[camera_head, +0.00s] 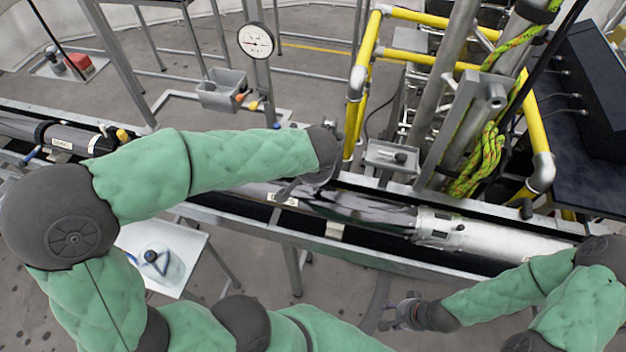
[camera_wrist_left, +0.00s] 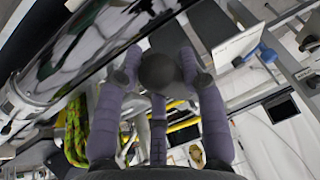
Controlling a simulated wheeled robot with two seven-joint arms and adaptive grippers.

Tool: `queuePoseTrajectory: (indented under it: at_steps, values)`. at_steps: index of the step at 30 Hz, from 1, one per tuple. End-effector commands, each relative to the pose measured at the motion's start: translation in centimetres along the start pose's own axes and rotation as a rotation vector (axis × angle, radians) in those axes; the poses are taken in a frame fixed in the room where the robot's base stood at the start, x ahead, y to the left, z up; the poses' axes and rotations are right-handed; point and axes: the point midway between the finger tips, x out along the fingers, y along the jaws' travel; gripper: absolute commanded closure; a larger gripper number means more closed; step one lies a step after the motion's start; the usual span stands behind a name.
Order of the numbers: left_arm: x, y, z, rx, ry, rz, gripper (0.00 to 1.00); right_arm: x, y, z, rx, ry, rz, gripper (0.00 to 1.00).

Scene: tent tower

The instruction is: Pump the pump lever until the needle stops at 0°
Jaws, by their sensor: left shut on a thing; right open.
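The round white gauge (camera_head: 255,40) stands on a post at the top of the head view; its needle is too small to read. My left gripper (camera_head: 318,168) is over the long trough, mostly hidden behind its own wrist. In the left wrist view its fingers (camera_wrist_left: 160,88) are shut around a dark round knob (camera_wrist_left: 160,72), which looks like the end of the pump lever. The rest of the lever is hidden. My right gripper (camera_head: 402,313) is open and empty, low in the head view in front of the trough.
A glossy dark and silver cylinder (camera_head: 490,236) lies in the trough. Yellow rails (camera_head: 361,75) and a yellow-green rope (camera_head: 490,155) stand behind it. A grey bin (camera_head: 222,92) hangs below the gauge. A white tray (camera_head: 190,248) is in front at left.

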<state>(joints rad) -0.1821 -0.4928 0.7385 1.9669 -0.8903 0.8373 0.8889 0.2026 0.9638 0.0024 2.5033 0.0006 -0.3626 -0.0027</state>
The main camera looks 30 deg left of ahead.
Motion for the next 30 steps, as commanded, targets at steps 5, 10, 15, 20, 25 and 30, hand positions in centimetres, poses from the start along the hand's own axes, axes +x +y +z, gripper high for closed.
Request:
queuePoseTrajectory:
  at_steps: [5, 10, 15, 20, 25, 30]
  values:
    - [1.7, 0.3, 0.8, -0.014, 0.062, -0.002, 1.00, 3.6, 1.3, -0.1, 0.000, 0.000, 0.000, 0.54]
    - [2.6, 0.5, 1.2, -0.021, 0.115, -0.007, 1.00, 6.3, 2.2, -0.2, 0.000, 0.000, 0.000, 0.54]
    - [3.4, 0.6, 1.5, -0.027, 0.161, -0.010, 1.00, 8.5, 3.0, -0.3, 0.000, 0.000, 0.000, 0.54]
    - [3.9, 0.7, 1.7, -0.030, 0.195, -0.014, 1.00, 10.1, 3.6, -0.4, 0.000, 0.000, 0.000, 0.54]
    - [4.3, 0.7, 1.8, -0.035, 0.219, -0.017, 1.00, 11.2, 4.0, -0.4, 0.000, 0.000, 0.000, 0.54]
    - [4.4, 0.7, 1.8, -0.037, 0.234, -0.018, 1.00, 11.8, 4.2, -0.5, 0.000, 0.000, 0.000, 0.54]
